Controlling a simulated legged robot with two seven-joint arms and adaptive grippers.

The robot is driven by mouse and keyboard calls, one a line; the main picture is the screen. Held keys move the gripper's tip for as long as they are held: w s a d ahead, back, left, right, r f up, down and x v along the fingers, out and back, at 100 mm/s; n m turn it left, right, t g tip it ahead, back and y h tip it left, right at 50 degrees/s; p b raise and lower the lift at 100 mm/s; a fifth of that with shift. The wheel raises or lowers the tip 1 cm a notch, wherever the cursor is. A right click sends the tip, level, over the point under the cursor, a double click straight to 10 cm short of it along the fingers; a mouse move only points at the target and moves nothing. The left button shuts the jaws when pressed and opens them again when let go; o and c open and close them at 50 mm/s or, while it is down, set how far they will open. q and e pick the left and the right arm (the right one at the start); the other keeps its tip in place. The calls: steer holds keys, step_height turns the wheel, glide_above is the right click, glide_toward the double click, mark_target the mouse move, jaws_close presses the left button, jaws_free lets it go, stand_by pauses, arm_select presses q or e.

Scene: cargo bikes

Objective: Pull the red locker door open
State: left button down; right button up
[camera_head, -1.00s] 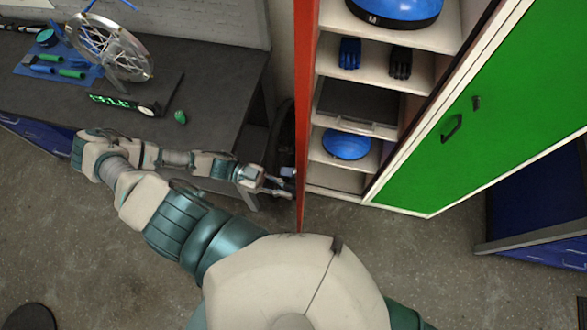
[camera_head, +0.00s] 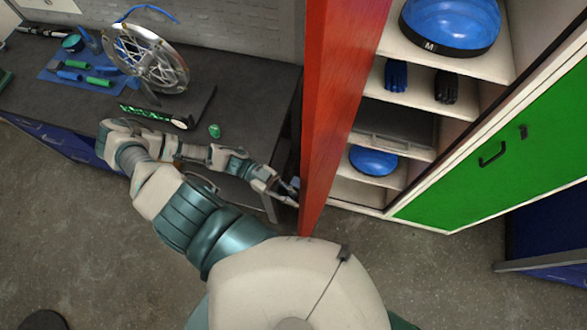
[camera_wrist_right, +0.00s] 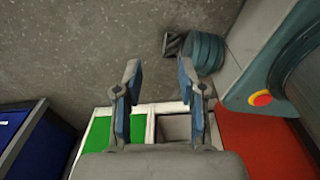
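The red locker door (camera_head: 340,110) stands swung out from the locker, seen steeply from above, with the shelves beside it exposed. My left gripper (camera_head: 287,192) is low beside the door, at its left side. Its fingertips are small and partly covered by the door edge, so I cannot tell whether they are open or touching the door. In the right wrist view my right gripper (camera_wrist_right: 160,88) has its two fingers apart with nothing between them. A red panel (camera_wrist_right: 262,145) shows at lower right there. My right gripper is not visible in the head view.
The locker shelves hold blue domes (camera_head: 450,22) and gloves (camera_head: 397,76). A green door (camera_head: 500,150) to the right is shut. A dark workbench (camera_head: 235,95) with a wheel (camera_head: 146,58) and tools stands at left. Bare floor (camera_head: 440,275) lies in front of the locker.

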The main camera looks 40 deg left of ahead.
arm_select(q)
steer(key=shift+a+r, duration=0.15)
steer(key=c, duration=1.5)
jaws_free()
steer(key=shift+a, duration=0.3)
steer(key=o, duration=0.3)
steer(key=shift+a+f, duration=0.2)
steer(key=shift+a, duration=0.5)
steer(key=a, duration=1.1)
steer(key=shift+a, duration=0.3)
arm_select(e)
steer(key=shift+s+a, duration=0.1)
steer(key=shift+a, duration=0.9)
arm_select(q)
steer(key=shift+a+f, duration=0.1)
